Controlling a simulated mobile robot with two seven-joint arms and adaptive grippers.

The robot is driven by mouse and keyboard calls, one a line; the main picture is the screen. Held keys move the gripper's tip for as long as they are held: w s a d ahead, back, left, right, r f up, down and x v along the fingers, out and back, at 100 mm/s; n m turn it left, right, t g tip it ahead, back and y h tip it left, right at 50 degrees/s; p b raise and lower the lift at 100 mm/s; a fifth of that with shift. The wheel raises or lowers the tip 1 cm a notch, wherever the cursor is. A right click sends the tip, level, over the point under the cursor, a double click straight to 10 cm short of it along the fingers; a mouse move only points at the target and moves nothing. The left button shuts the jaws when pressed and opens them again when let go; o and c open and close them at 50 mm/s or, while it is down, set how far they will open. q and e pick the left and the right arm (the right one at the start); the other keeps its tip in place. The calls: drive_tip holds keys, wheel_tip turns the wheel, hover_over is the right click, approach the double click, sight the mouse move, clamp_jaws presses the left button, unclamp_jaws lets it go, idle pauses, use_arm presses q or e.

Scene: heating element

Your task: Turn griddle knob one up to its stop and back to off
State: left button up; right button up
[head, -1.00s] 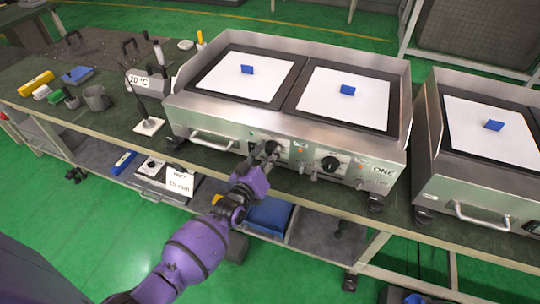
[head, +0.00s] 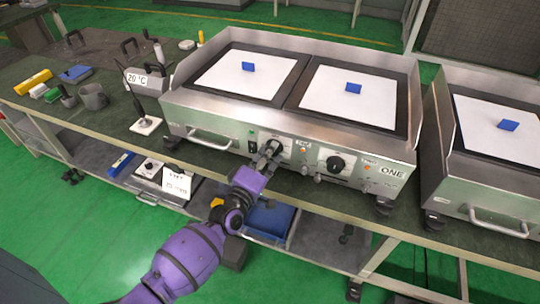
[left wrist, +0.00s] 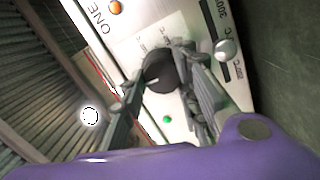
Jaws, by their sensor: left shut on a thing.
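The griddle marked ONE (head: 220,122) stands on the bench, with a left knob (head: 275,144) and a right knob (head: 336,163) on its front panel. My left gripper (head: 269,154) is at the left knob and partly covers it. In the left wrist view, my left gripper (left wrist: 160,92) has its two fingers on either side of the round black knob (left wrist: 160,70), shut on it. A pale line shows on the knob's face; the scale around it is too blurred to read. The right knob is free. My right gripper is not in view.
A second griddle (head: 470,185) stands close on the right. White sheets (head: 350,98) with blue pieces lie on the plates. A 20 °C display (head: 146,80), a probe stand (head: 146,125) and a grey mug (head: 93,96) are on the left. A shelf (head: 310,246) runs below.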

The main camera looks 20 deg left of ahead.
use_arm(q)
drive_tip(key=shift+d+n, duration=0.25)
drive_tip(key=shift+n, duration=0.15)
drive_tip(key=shift+r, duration=0.2)
drive_tip(key=o, duration=1)
drive_tip(key=shift+r, duration=0.1)
drive_tip(key=shift+a, duration=0.1)
drive_tip(key=s+a+f, duration=0.1)
drive_tip(key=s, duration=1.1)
drive_tip(key=shift+a, duration=0.3)
drive_tip(key=shift+w, duration=0.1)
